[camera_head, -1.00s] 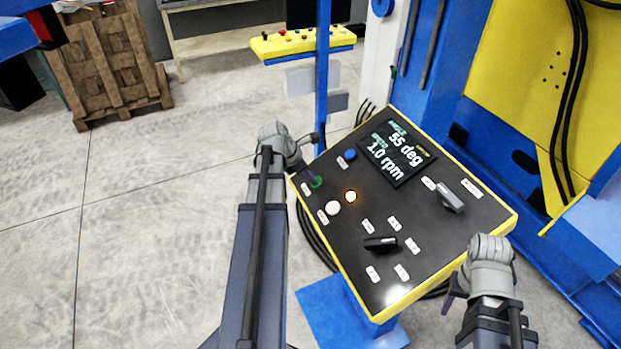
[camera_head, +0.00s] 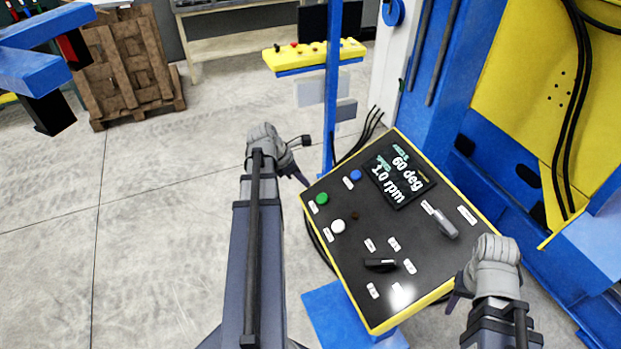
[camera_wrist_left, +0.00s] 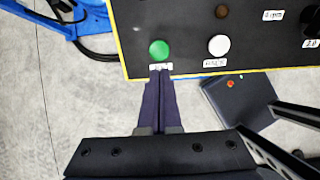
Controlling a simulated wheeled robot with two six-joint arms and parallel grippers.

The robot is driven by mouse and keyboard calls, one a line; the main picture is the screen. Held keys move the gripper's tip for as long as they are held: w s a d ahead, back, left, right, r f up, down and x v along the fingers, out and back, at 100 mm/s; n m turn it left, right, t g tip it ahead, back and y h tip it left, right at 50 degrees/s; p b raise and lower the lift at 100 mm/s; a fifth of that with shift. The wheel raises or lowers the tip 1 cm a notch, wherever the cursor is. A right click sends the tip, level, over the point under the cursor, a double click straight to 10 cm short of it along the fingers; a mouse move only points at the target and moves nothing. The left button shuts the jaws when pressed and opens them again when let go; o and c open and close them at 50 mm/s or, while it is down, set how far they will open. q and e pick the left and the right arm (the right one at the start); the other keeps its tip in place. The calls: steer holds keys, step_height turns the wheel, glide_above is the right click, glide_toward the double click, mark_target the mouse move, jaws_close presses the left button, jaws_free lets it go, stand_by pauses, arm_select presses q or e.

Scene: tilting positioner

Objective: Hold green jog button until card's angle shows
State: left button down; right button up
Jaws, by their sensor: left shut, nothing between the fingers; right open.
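The green jog button (camera_head: 322,199) is at the left corner of the black control panel (camera_head: 400,235) with a yellow rim. It also shows in the left wrist view (camera_wrist_left: 159,48), uncovered. The panel's display (camera_head: 398,172) reads 60 deg and 1.0 rpm. My left gripper (camera_head: 304,181) is shut and empty, just off the panel's left edge; in the left wrist view its fingertips (camera_wrist_left: 160,70) appear just below the green button, apart from it in the head view. My right gripper (camera_head: 455,294) is open by the panel's lower right edge. No card is clearly visible.
The panel also has a white button (camera_head: 338,226), a blue button (camera_head: 356,175), a dark lamp (camera_head: 355,215), a black knob (camera_head: 380,265) and a grey switch (camera_head: 446,226). A blue post (camera_head: 333,100) stands behind.

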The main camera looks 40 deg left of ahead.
arm_select(q)
steer(key=shift+p+v, duration=0.85)
steer(key=shift+v, duration=0.6)
arm_select(e)
steer(key=shift+r, duration=1.25)
arm_select(q)
steer(key=shift+s+f, duration=0.1)
